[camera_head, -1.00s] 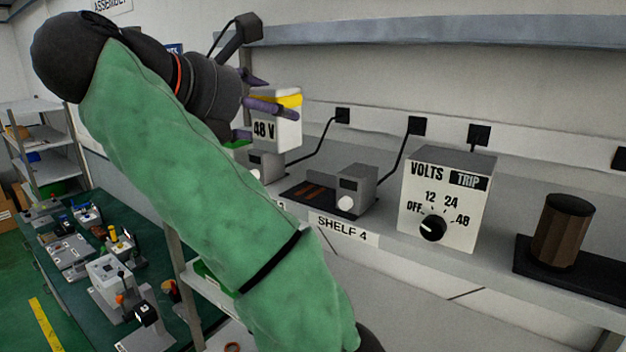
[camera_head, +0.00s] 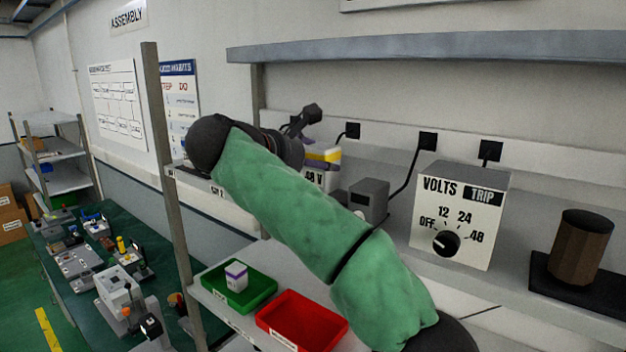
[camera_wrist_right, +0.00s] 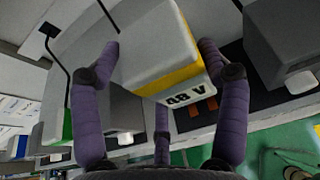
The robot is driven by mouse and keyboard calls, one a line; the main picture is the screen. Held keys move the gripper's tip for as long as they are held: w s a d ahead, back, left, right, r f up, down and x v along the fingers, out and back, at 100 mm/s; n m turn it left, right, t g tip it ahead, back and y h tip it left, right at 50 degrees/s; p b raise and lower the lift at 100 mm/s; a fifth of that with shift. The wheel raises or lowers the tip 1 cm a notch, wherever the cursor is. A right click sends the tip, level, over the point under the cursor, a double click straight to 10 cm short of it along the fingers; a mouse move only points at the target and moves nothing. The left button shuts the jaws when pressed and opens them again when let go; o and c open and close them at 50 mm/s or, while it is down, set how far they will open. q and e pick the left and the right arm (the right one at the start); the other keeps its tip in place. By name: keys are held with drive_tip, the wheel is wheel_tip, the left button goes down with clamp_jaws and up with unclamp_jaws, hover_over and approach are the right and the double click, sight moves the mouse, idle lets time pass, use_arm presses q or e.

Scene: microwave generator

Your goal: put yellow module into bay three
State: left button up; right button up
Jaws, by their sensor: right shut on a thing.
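The yellow module (camera_head: 321,157), white with a yellow band and "48 V" on its front, is held at the upper shelf in the head view. My right gripper (camera_wrist_right: 160,72) has its purple fingers shut around it. In the right wrist view the module (camera_wrist_right: 158,45) is tilted, with dark bay bases and grey bay boxes below and beside it. In the head view my arm hides most of the bays, and bay three cannot be singled out. Whether the module touches a base cannot be told. My left gripper is not in view.
A grey bay box (camera_head: 369,200) and a VOLTS/TRIP dial box (camera_head: 459,215) stand right of the gripper on the shelf. A brown cylinder (camera_head: 580,248) is farther right. Below are a green tray (camera_head: 262,285) holding a purple-banded white module (camera_head: 236,275), and a red tray (camera_head: 300,322).

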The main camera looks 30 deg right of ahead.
sight(311, 178)
drive_tip(key=shift+d+f, duration=0.15)
drive_tip(key=shift+f, duration=1.45)
drive_tip(key=shift+f, duration=0.25)
drive_tip(key=o, duration=1.3)
drive_tip(key=shift+o, duration=0.2)
drive_tip(key=shift+r, duration=0.15)
drive_tip(key=shift+a+r, duration=0.15)
drive_tip(key=shift+a, duration=0.15)
drive_tip(key=b+v, duration=0.1)
drive_tip(key=v, duration=1)
drive_tip(key=shift+s+a+b, duration=0.2)
drive_tip(key=shift+b, duration=0.2)
